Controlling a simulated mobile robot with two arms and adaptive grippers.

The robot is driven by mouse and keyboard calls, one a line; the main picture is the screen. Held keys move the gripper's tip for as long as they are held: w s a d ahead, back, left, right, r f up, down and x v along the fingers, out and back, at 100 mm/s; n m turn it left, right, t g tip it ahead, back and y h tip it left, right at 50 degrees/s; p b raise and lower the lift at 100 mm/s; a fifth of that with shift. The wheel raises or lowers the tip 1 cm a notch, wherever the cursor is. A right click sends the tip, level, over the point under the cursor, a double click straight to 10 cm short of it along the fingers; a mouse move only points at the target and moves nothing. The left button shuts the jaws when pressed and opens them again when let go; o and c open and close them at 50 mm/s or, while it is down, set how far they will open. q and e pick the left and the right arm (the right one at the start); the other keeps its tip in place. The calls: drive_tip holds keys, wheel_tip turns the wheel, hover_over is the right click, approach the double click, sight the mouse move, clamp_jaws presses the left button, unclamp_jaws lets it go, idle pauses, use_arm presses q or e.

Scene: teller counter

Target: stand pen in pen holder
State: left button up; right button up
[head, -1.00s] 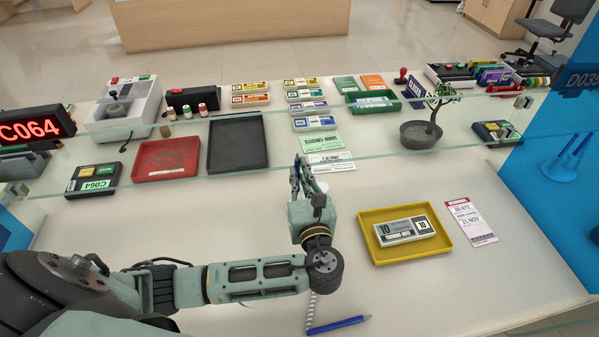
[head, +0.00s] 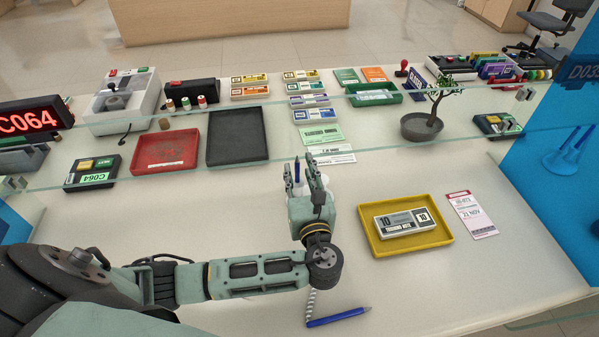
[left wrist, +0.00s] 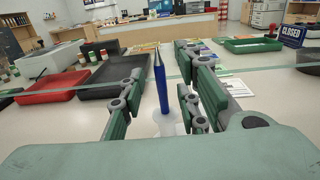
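A blue pen (left wrist: 161,88) stands upright, point up, in the left wrist view. Its lower end is at a small whitish, see-through holder (left wrist: 167,128) on the counter. In the head view the pen's upper part (head: 297,172) shows between the fingers, and a bit of the whitish holder (head: 325,183) shows beside them. My left gripper (head: 303,172) is open around the pen, with a gap on both sides in the left wrist view. How deep the pen sits in the holder is hard to tell. My right gripper is not in view.
Another blue pen (head: 338,317) on a coiled cord lies at the front. A yellow tray (head: 440,239) with a banknote bundle is at right, beside a paper ticket (head: 471,215). A glass screen edge (head: 240,163) crosses behind the gripper. Red (head: 165,152) and black (head: 237,136) trays lie beyond.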

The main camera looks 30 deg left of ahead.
use_arm(q)
drive_tip(key=v, duration=1.2)
drive_tip(key=shift+d, duration=0.15)
idle(0.7)
